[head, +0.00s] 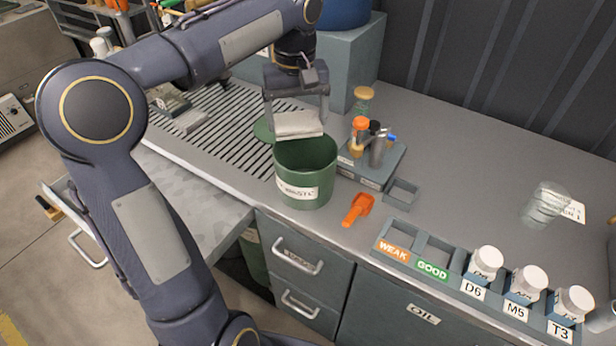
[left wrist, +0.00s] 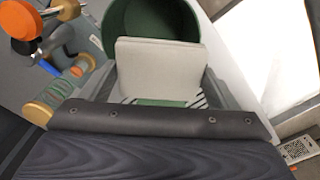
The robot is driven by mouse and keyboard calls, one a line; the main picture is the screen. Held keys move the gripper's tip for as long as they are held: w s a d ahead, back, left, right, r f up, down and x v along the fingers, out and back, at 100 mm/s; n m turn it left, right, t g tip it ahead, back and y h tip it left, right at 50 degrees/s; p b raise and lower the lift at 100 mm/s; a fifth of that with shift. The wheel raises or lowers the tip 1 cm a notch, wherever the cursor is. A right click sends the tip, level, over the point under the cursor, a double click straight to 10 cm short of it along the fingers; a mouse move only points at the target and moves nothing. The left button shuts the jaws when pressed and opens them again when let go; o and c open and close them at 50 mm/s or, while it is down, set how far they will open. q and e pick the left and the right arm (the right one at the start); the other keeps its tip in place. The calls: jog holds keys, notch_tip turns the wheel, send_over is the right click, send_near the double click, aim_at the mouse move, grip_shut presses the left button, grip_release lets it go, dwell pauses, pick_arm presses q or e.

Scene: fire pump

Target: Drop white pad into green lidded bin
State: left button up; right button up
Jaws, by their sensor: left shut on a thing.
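The white pad (head: 298,124) is held by my left gripper (head: 297,106), just above the rim of the green bin (head: 318,165). In the left wrist view the pad (left wrist: 158,70) sticks out in front of the gripper, partly over the open bin (left wrist: 150,15). The bin stands on the counter with a white label on its front, and its mouth is open. A green round lid (head: 264,128) shows behind and left of the bin, partly hidden by the pad and gripper. My right gripper is not in view.
Right of the bin stands a small rack (head: 372,165) with bottles and tools. An orange scoop (head: 357,209) lies in front of it. A labelled tray (head: 432,271) holds several white-capped jars at the front right. A slatted drain area (head: 215,115) lies to the left.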

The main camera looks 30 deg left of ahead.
pick_arm(q)
jog(key=o, duration=0.9)
jog(key=shift+c, duration=0.2)
jog(key=shift+r, duration=0.1)
notch_tip(320, 180, up, 8)
jog(key=shift+f+p, duration=0.15)
jog(key=shift+p, duration=0.75)
jog(key=shift+s, duration=0.15)
jog(key=s+d+f+m+t+h, duration=0.2)
jog(key=s+d+f+m, duration=0.1)
jog(key=s+f, duration=0.5)
jog(key=s+d+f+m+t+h, duration=0.1)
jog(key=s+d+f+m+t, duration=0.2)
jog(key=s+f, duration=0.5)
jog(key=s+d, duration=0.1)
jog(key=s, duration=0.5)
jog(key=shift+d+t+h, duration=0.15)
jog(key=shift+t+h, duration=0.15)
jog(key=shift+h, duration=0.1)
